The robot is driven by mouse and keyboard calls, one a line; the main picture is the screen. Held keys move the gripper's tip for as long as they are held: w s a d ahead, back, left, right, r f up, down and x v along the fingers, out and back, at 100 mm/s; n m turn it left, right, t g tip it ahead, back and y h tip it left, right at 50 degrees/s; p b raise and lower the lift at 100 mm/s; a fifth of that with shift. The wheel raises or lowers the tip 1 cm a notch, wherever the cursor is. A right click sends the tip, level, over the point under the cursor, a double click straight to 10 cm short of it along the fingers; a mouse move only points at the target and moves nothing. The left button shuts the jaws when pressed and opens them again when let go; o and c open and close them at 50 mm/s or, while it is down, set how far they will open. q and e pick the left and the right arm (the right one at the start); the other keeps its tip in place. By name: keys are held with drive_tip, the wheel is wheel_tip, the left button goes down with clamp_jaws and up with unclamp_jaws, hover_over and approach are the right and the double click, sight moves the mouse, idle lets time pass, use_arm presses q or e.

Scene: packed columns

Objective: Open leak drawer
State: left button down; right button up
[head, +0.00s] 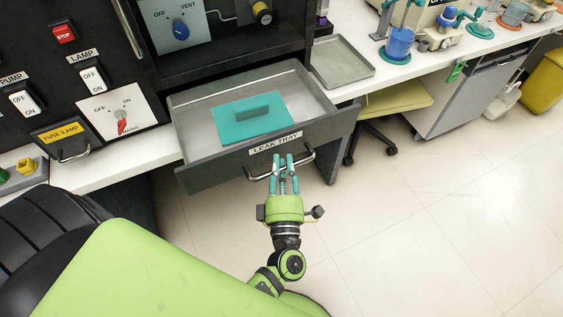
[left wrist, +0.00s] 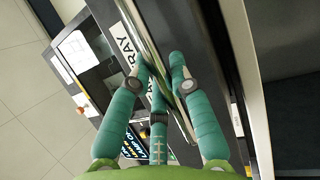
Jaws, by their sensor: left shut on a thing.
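The leak drawer (head: 215,174) is a dark grey drawer under the bench, labelled "LEAK TRAY", and it stands pulled out with its light inside showing. A teal plate with a raised block (head: 252,117) lies inside it. My left gripper (head: 286,163) is at the metal bar handle (head: 308,154) on the drawer front, its teal fingers shut on the bar. In the left wrist view the fingers (left wrist: 163,78) meet at the shiny handle bar (left wrist: 144,32), beside the label (left wrist: 127,47). My right gripper is not in view.
A grey metal tray (head: 342,60) lies on the white bench right of the drawer. A yellow-green stool (head: 395,97) stands close to the drawer's right side. A control panel with switches (head: 118,118) is at the left. The floor in front is open.

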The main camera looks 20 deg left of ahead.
use_arm(q)
drive_tip(key=c, duration=1.1)
unclamp_jaws()
drive_tip(key=v, duration=0.7)
drive_tip(key=shift+s, duration=0.25)
drive_tip(key=shift+d+f, duration=0.1)
drive_tip(key=shift+d, duration=0.05)
